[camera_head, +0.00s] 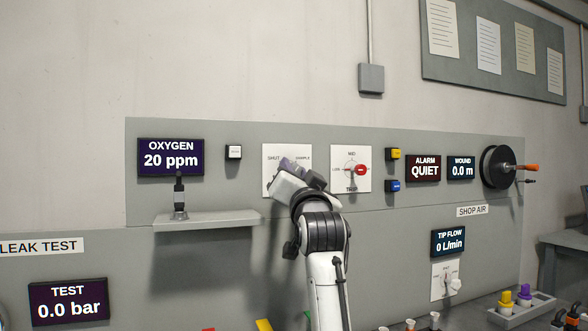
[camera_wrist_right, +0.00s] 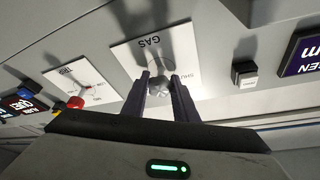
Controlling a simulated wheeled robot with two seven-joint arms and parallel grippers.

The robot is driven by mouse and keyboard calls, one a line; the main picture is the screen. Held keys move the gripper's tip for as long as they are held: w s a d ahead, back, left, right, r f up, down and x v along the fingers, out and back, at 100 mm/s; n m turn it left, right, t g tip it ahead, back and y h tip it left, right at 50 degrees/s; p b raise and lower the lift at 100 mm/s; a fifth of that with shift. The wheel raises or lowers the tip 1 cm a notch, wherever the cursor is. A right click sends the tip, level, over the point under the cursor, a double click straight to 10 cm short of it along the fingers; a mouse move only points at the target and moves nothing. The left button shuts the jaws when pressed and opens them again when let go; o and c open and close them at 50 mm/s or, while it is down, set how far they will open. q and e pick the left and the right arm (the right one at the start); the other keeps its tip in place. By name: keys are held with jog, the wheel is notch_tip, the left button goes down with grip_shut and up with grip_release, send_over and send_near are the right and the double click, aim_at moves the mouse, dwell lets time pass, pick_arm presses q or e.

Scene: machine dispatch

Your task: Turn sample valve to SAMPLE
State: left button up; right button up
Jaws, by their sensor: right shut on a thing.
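The sample valve sits on a white square plate (camera_head: 272,160) on the grey wall panel, with SHUT at its upper left and SAMPLE at its upper right in the head view. My right gripper (camera_head: 289,165) is at the plate and covers most of the valve. In the right wrist view the plate (camera_wrist_right: 182,42) appears upside down, with GAS readable on it. There my right gripper (camera_wrist_right: 162,85) has its two dark fingers at the middle of the plate, shut on the valve handle. The handle is largely hidden between the fingers, so I cannot tell its direction. My left gripper is not in view.
A second dial plate with a red knob (camera_head: 361,170) is close on the right. A white button (camera_head: 234,152) and the OXYGEN display (camera_head: 171,157) reading 20 ppm are on the left. A small shelf (camera_head: 215,219) juts out below left.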

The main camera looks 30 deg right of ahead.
jog(key=shift+m+g+h+p, duration=0.3)
jog(key=shift+m+g+h, duration=0.1)
jog(key=shift+m, duration=0.9)
jog(key=o, duration=1.1)
jog(key=shift+c, duration=0.2)
jog(key=b+v, duration=0.2)
jog(key=v, duration=0.8)
jog(key=shift+s, duration=0.1)
